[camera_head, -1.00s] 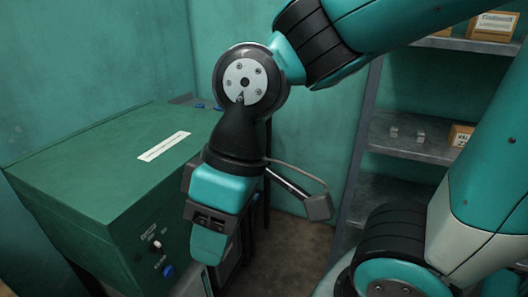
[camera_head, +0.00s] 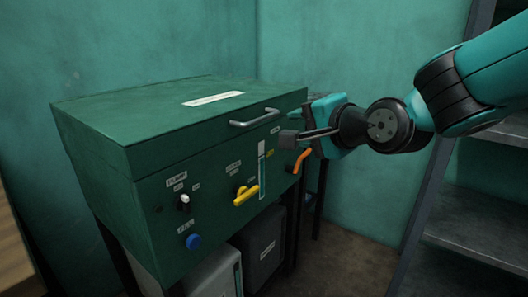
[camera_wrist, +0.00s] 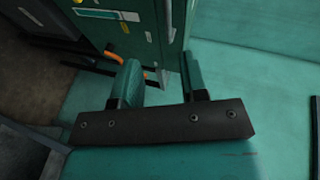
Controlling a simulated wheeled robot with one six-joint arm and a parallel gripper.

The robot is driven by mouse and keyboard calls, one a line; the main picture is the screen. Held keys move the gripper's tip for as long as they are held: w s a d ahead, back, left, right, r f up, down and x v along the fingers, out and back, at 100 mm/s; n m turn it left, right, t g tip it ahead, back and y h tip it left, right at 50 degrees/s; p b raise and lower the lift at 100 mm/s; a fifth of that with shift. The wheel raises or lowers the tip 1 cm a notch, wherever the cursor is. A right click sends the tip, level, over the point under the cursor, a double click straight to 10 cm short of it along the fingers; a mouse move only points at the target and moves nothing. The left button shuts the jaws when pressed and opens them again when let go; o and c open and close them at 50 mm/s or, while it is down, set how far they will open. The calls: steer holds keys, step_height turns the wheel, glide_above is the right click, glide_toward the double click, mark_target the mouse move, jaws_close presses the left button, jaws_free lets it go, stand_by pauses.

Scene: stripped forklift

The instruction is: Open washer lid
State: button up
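The washer (camera_head: 150,205) is a green box with a flat lid (camera_head: 150,118) that lies closed on top. A silver bar handle (camera_head: 255,118) is on the lid's front edge, towards its right end. In the wrist view the handle (camera_wrist: 169,14) shows at the top edge. My gripper (camera_head: 298,115) is beside the washer's right front corner, right of the handle and apart from it. In the wrist view my gripper (camera_wrist: 161,75) has its two fingers apart, with nothing held between them.
The washer's front has a yellow knob (camera_head: 246,195), an orange lever (camera_head: 301,160), a blue button (camera_head: 193,241) and a small switch (camera_head: 184,201). Grey containers (camera_head: 216,275) stand underneath. Metal shelving (camera_head: 470,222) stands at the right. Floor (camera_head: 345,265) shows between.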

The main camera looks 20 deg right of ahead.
steer(key=d+f+m+t, duration=0.1)
steer(key=p, duration=1.3)
glide_toward(265, 118)
steer(key=shift+m+h, duration=0.3)
steer(key=shift+m, duration=0.1)
steer(key=p+x, duration=0.4)
steer(key=x, duration=0.6)
steer(key=shift+w+a+f, duration=0.15)
steer(key=shift+w+a, duration=0.15)
jaws_close()
